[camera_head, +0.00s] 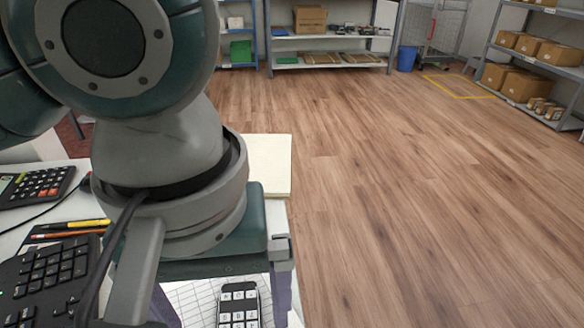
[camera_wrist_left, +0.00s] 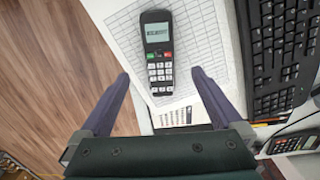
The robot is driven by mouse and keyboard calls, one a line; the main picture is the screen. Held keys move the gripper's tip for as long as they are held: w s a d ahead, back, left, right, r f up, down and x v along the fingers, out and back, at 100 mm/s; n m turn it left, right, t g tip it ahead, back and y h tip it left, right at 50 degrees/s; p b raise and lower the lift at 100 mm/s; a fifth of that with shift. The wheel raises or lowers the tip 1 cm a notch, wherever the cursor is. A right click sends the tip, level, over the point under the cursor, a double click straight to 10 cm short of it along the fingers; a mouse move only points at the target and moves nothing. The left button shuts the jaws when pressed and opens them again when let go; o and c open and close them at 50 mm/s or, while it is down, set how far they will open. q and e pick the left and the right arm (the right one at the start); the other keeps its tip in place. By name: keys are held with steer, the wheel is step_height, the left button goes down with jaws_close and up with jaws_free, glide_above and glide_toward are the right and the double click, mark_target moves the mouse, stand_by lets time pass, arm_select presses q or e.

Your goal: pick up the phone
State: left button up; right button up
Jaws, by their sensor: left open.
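The black phone (camera_wrist_left: 158,50) has a small lit screen and white, green and red keys. It lies face up on a printed sheet (camera_wrist_left: 205,50). In the head view only its keypad end (camera_head: 238,306) shows, at the bottom edge. My left gripper (camera_wrist_left: 160,75) is open and empty. In the left wrist view its two purple fingers point toward the phone, one on each side of its keypad end, with gaps to both sides. I cannot tell how high the fingers are above the desk. My right gripper is not in view.
A black keyboard (camera_wrist_left: 280,55) lies beside the sheet. A calculator (camera_head: 38,187) and pens (camera_head: 75,225) lie on the desk's left part. A pale pad (camera_head: 270,165) lies behind my arm. The desk edge drops to open wooden floor (camera_head: 420,200); shelves stand far off.

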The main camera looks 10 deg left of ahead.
arm_select(q)
step_height(320, 180, down, 3)
steer(key=shift+s+a+r+b, duration=0.1)
steer(key=shift+r+b, duration=0.05)
steer(key=shift+b, duration=0.25)
steer(key=f, duration=0.1)
steer(key=f+b, duration=0.1)
steer(key=f, duration=0.1)
steer(key=f+b, duration=0.1)
steer(key=shift+w+f, duration=0.25)
steer(key=shift+f+b, duration=0.35)
steer(key=shift+f, duration=0.2)
steer(key=shift+c, duration=0.2)
jaws_close()
steer(key=shift+r, duration=0.1)
